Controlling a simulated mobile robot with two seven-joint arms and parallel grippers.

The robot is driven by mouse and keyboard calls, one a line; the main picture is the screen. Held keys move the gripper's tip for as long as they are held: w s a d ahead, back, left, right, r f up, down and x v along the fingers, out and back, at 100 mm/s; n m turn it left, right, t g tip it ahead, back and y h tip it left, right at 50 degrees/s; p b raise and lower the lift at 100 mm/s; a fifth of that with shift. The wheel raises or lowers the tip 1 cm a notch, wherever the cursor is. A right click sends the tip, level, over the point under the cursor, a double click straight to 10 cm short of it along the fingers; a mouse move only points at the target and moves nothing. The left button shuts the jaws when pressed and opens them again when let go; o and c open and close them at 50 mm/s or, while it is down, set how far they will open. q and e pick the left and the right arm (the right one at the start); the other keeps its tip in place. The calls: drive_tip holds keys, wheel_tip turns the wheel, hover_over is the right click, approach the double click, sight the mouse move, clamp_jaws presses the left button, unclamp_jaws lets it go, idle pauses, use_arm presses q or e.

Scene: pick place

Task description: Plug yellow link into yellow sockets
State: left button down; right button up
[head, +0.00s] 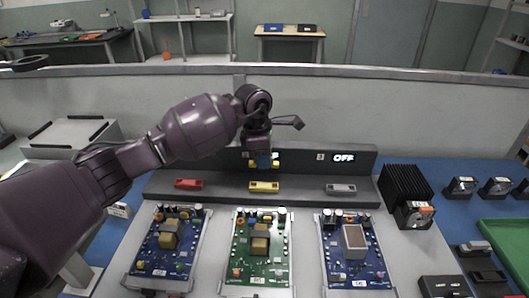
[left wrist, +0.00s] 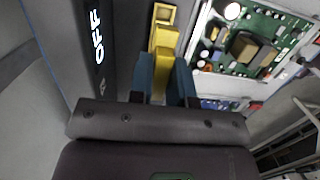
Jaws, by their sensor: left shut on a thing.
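My left gripper (head: 263,165) points down over the middle of the dark ledge, its teal fingers shut on the yellow link. In the left wrist view the yellow link (left wrist: 164,62) sits between the fingertips (left wrist: 164,80); in the head view its yellow ends (head: 276,162) show at both sides of the fingers. The yellow socket block (head: 264,186) lies on the ledge just below, with a visible gap in the head view. It also shows beyond the link in the left wrist view (left wrist: 165,13). The link's underside is hidden. My right gripper is out of view.
A red block (head: 188,184) and a grey block (head: 340,188) sit on the same ledge (head: 302,190). The panel behind reads OFF (head: 344,157). Circuit boards (head: 258,250) stand in front. A black finned box (head: 404,186) is at the right.

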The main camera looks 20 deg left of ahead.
use_arm(q)
drive_tip(key=shift+s+d+f, duration=0.1)
drive_tip(key=shift+s+f, duration=0.1)
drive_tip(key=shift+f, duration=0.4)
drive_tip(key=shift+f+b, duration=0.7)
drive_tip(key=shift+f, duration=0.65)
drive_tip(key=shift+w+f, duration=0.1)
drive_tip(key=shift+f, duration=0.45)
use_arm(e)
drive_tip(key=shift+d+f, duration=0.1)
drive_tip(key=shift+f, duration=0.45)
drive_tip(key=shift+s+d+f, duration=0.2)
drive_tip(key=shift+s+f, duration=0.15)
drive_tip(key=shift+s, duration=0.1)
use_arm(q)
drive_tip(key=shift+f, duration=0.25)
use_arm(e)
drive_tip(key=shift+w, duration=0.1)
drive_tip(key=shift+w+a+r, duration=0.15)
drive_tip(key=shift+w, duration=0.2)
